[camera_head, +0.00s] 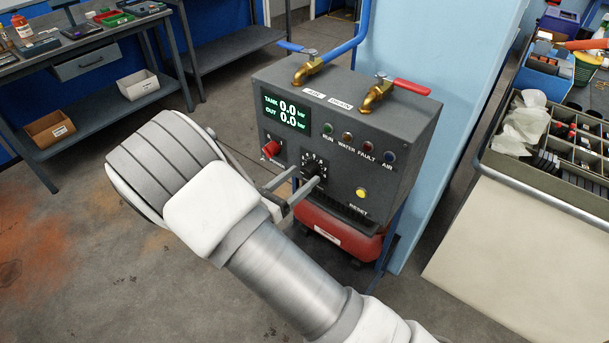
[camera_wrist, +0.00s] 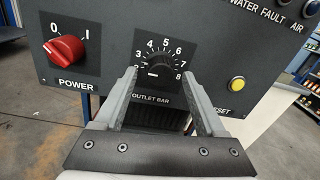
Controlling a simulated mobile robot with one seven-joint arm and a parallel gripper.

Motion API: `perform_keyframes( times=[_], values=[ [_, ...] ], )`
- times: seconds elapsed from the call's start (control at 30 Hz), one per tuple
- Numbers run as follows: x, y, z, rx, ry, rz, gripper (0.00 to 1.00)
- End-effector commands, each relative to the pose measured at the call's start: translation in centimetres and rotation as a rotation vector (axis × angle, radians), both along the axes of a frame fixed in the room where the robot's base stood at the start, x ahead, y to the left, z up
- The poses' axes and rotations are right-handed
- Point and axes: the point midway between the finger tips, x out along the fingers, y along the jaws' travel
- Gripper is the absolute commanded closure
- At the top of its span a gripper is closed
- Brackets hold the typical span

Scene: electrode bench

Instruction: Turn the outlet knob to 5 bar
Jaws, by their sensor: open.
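The outlet knob (camera_wrist: 160,66) is a black dial on the dark panel, labelled OUTLET BAR, with white numbers around it. Its white mark sits low on the left, below the 2, well away from the 5 at the top. In the head view the knob (camera_head: 314,167) is partly hidden by my fingers. My gripper (camera_head: 306,178) is open in front of the panel. In the wrist view my gripper's (camera_wrist: 160,78) fingers stand at the left and right of the knob with gaps; contact does not show. The display (camera_head: 287,112) reads TANK 0.0 bar and OUT 0.0 bar.
A red POWER knob (camera_wrist: 65,49) sits left of the outlet knob, its mark near 0. A yellow RESET button (camera_wrist: 237,84) is to the right. Brass valves with a blue handle (camera_head: 290,46) and a red handle (camera_head: 411,87) stand on top. A red tank (camera_head: 340,232) is below.

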Motion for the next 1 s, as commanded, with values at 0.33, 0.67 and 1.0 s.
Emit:
perform_keyframes(
  times=[0.33,0.67,1.0],
  values=[
    [1.6,-1.3,0.0,0.000,0.000,0.001,0.27],
    [1.6,-1.3,0.0,0.001,-0.001,0.001,0.56],
    [1.6,-1.3,0.0,0.001,-0.001,0.001,1.00]
  ],
)
